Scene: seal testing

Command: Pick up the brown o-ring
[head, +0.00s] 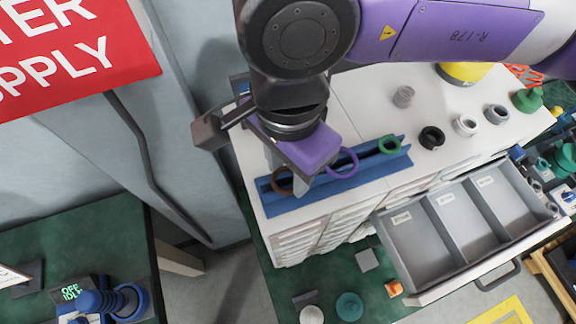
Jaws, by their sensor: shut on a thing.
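The brown o-ring (278,187) is at the left end of a blue grooved rack (368,172) on top of a white cabinet. My gripper (291,178) points down over that end and is shut on the brown o-ring. The gripper's purple body hides part of the ring and of the rack. I cannot tell whether the ring still touches the groove. A purple o-ring (343,162) stands in the middle of the rack, close to the right of my gripper. A green o-ring (389,145) stands near the right end.
Several rings and fittings, including a black ring (432,137) and a green cone-shaped part (526,99), stand on the white cabinet top (350,108). An open grey drawer (425,249) juts out at the front. A red sign (75,50) hangs at upper left.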

